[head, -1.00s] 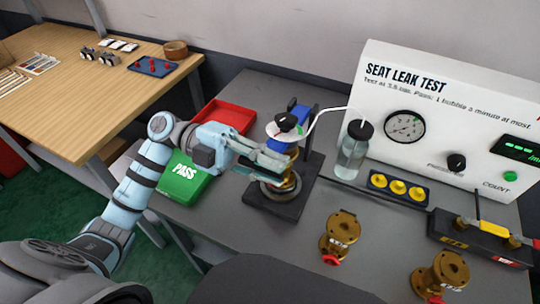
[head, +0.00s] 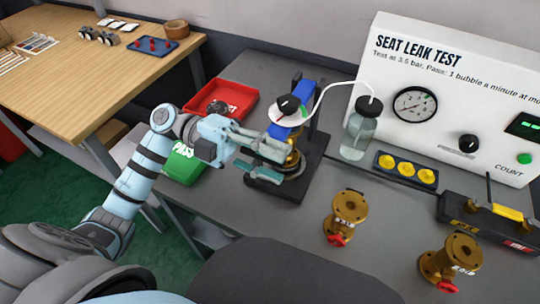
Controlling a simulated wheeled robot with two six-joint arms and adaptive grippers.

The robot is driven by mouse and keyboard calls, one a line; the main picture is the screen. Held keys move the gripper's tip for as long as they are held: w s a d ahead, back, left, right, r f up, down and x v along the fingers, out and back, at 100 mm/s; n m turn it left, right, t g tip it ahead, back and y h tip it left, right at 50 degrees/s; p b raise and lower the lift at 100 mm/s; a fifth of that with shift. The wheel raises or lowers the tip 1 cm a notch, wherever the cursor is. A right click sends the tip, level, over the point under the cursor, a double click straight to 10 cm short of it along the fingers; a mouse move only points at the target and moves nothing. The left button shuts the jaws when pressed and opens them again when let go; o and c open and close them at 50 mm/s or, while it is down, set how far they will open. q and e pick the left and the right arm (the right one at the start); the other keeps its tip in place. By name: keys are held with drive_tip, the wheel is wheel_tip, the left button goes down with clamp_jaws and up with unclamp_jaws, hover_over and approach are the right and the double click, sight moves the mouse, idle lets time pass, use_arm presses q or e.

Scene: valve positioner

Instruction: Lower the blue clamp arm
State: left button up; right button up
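The blue clamp arm (head: 303,96) stands on a dark fixture (head: 288,191) on the grey bench. A white disc (head: 303,119) with a black knob (head: 289,104) is at its upper part, and a white hose runs to it. A brass valve (head: 293,165) sits in the fixture below the arm, partly hidden by my gripper. My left gripper (head: 281,167) has its fingers spread, one above the other, in front of the valve and below the blue arm. I cannot tell whether the fingers touch anything. My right gripper is not in view.
A bubbler bottle (head: 360,130) stands right of the fixture, before the white test panel (head: 455,95). Two brass valves (head: 346,217) (head: 450,262) stand at the front right. A red bin (head: 222,98) and green PASS bin (head: 183,166) lie left. A yellow-plug tray (head: 405,168) is behind.

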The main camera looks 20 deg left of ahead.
use_arm(q)
drive_tip(key=shift+o, duration=0.5)
drive_tip(key=shift+w, duration=0.2)
drive_tip(key=a, duration=1.2)
drive_tip(key=shift+w, duration=0.4)
